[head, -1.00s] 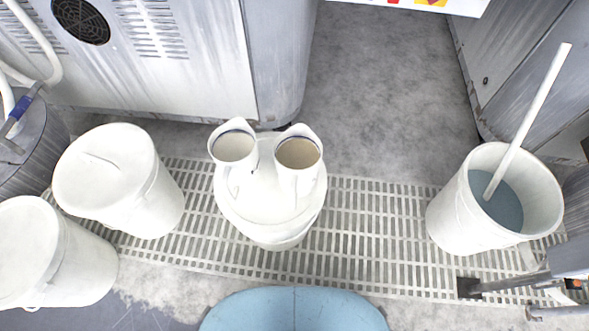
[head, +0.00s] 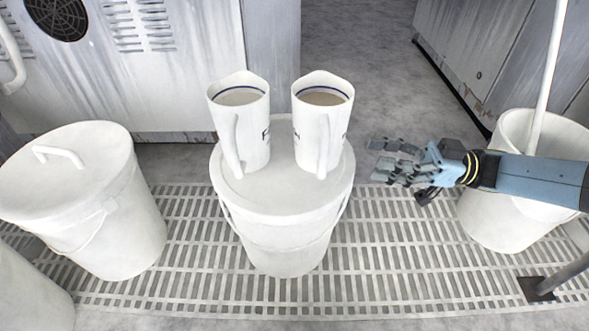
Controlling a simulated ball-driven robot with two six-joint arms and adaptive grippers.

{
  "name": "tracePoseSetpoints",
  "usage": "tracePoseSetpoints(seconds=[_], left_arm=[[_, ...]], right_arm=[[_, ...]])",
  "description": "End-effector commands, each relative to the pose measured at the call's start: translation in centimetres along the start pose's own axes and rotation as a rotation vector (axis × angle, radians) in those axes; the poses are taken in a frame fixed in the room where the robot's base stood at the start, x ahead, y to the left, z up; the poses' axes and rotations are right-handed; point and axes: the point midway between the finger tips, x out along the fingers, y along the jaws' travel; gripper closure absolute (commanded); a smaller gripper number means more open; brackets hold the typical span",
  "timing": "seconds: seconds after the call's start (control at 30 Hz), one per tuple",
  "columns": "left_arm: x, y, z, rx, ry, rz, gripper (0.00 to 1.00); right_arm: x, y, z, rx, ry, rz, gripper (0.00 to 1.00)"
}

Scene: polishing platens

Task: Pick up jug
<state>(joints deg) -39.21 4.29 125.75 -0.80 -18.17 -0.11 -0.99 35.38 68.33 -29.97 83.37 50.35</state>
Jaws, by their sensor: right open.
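Two white jugs stand upright side by side on a lidded white bucket (head: 285,225). The left jug (head: 256,125) has a blue line inside its rim and pale contents. The right jug (head: 337,118) looks alike, with slightly browner contents. Both handles face toward me. My right gripper (head: 385,160) is open and empty, to the right of the right jug and apart from it, at about the height of the bucket's top. Its arm comes in from the right. My left gripper is not in view.
A lidded white bucket (head: 95,215) stands at left, with another (head: 30,290) partly cut off in front. An open bucket (head: 512,140) with a white stick (head: 550,70) stands at right, partly behind my right arm. Grey machines (head: 150,70) stand behind. The grating (head: 400,270) is mostly clear.

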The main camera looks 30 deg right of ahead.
Motion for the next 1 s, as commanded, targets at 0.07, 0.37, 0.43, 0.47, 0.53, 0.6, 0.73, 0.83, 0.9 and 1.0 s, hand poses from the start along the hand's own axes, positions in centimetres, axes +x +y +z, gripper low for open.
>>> tracePoseSetpoints(seconds=[0.07, 0.37, 0.43, 0.47, 0.53, 0.6, 0.73, 0.83, 0.9, 1.0], left_arm=[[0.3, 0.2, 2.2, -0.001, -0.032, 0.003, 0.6], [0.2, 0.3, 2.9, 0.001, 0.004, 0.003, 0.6], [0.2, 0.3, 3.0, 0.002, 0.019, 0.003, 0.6], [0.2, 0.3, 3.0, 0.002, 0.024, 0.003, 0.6], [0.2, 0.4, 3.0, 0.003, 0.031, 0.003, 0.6], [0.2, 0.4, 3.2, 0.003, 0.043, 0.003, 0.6], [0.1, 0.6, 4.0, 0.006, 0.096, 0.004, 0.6], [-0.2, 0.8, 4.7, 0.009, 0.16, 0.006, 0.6], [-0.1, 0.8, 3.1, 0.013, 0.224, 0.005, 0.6], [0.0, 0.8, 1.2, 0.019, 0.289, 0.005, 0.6]], right_arm=[[-0.5, 0.2, 1.4, 0.003, -0.013, -0.002, 0.56], [3.7, 0.4, 1.3, -0.002, -0.008, -0.001, 0.56], [4.5, 0.4, 1.3, -0.003, -0.008, 0.0, 0.56], [4.8, 0.5, 1.3, -0.002, -0.008, 0.001, 0.56], [5.2, 0.5, 1.3, -0.002, -0.01, 0.001, 0.56], [5.6, 0.5, 1.4, -0.001, -0.01, 0.001, 0.56], [6.8, 0.4, 1.8, -0.001, -0.009, 0.001, 0.56], [8.1, 0.3, 2.1, 0.001, -0.009, 0.001, 0.56], [8.9, 0.3, 2.0, 0.0, -0.01, 0.002, 0.56], [9.7, 0.4, 1.9, -0.001, -0.01, 0.002, 0.56]])
